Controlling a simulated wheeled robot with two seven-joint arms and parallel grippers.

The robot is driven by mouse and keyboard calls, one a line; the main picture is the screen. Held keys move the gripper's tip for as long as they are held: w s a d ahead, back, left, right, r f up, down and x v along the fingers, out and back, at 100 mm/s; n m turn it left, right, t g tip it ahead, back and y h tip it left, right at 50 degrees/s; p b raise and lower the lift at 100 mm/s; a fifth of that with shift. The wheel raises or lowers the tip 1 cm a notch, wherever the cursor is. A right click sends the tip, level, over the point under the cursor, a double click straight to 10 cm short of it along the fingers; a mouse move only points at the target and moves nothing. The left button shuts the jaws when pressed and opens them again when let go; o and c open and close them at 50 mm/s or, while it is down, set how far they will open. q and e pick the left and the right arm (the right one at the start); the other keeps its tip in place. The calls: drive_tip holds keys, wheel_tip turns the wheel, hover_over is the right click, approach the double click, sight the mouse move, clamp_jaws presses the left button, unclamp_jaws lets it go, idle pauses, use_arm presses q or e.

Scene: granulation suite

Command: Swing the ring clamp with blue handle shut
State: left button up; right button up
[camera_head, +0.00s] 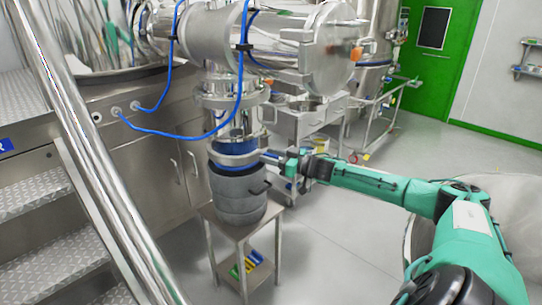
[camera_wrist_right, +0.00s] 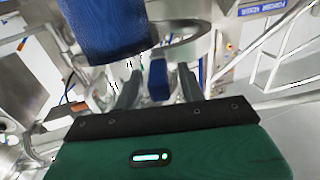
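The ring clamp (camera_head: 232,159) is a metal band around the blue sleeve (camera_head: 232,146), just above the grey drum (camera_head: 236,190). Its blue handle (camera_head: 272,155) points right, toward my right gripper (camera_head: 286,163). In the right wrist view the clamp's curved metal band (camera_wrist_right: 190,45) passes beside the large blue sleeve (camera_wrist_right: 105,30). There the blue handle (camera_wrist_right: 158,80) lies between the two fingers of my right gripper (camera_wrist_right: 159,88), with gaps showing on both sides. The gripper is open. Whether the clamp's ends meet is hidden. My left gripper is not in view.
The drum stands on a small steel table (camera_head: 240,228) with coloured items on its lower shelf. Steel machinery with blue hoses (camera_head: 205,136) is overhead. A shiny handrail (camera_head: 95,160) and steps (camera_head: 35,205) are at left. The grey floor (camera_head: 335,240) is free at lower centre.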

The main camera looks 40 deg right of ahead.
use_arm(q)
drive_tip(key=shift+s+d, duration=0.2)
use_arm(e)
drive_tip(key=shift+w, duration=0.1)
clamp_jaws()
drive_tip(key=shift+d, duration=0.1)
